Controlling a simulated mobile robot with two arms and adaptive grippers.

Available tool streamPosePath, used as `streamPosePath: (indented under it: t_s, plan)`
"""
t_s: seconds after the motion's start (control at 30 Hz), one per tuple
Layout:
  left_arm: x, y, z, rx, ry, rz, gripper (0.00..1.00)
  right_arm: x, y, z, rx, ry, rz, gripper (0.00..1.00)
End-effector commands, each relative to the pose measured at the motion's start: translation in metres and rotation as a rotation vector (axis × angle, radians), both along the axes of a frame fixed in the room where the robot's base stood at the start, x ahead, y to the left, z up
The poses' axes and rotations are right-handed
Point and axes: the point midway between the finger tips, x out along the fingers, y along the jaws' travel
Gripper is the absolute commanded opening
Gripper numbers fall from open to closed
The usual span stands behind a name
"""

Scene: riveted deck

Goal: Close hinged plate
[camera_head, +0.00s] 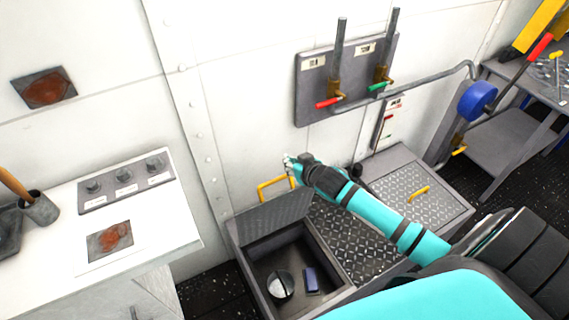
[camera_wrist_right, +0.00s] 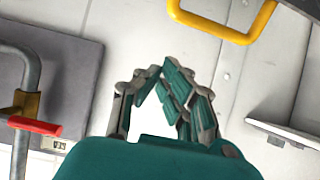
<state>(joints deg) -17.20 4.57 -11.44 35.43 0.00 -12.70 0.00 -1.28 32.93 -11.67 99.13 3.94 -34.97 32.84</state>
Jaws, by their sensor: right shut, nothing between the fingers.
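The hinged plate (camera_head: 272,215) is a grey plate raised at the back of an open floor compartment (camera_head: 262,247), with a yellow handle (camera_head: 275,185) at its upper edge. The compartment holds a round grey item (camera_head: 280,286) and a small blue block (camera_head: 311,280). My right gripper (camera_head: 288,160) is shut and empty, just above and to the right of the handle. In the right wrist view, the gripper (camera_wrist_right: 158,74) is apart from the yellow handle (camera_wrist_right: 225,32), which shows at the upper right. My left gripper is not in view.
A tread-plate lid (camera_head: 400,170) with another yellow handle (camera_head: 419,193) lies flat at right. A wall panel (camera_head: 310,105) carries two levers and a pipe. A white counter (camera_head: 165,227) stands at left. A grey table (camera_head: 505,150) is at right.

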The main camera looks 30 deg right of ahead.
Motion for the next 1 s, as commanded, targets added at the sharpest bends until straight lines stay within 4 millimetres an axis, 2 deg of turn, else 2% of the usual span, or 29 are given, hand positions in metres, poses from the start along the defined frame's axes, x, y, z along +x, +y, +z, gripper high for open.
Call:
streamPosePath:
  t_s: [0.2, 0.43, 0.6, 0.73, 1.0]
  plan:
    - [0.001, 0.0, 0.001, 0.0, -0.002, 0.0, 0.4, 0.038, -0.002, -0.02, 0.0, -0.002, 0.0, 0.0]
    - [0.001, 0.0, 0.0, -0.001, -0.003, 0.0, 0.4, 0.068, -0.003, -0.038, 0.0, -0.002, 0.001, 0.0]
    - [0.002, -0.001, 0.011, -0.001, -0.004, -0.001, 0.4, 0.045, -0.002, -0.045, -0.001, 0.001, 0.003, 0.0]
    - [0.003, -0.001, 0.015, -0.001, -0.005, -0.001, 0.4, 0.034, -0.001, -0.049, -0.001, 0.0, 0.003, 0.0]
    - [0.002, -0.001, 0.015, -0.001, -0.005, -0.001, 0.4, 0.029, -0.001, -0.052, 0.0, -0.003, 0.002, 0.0]
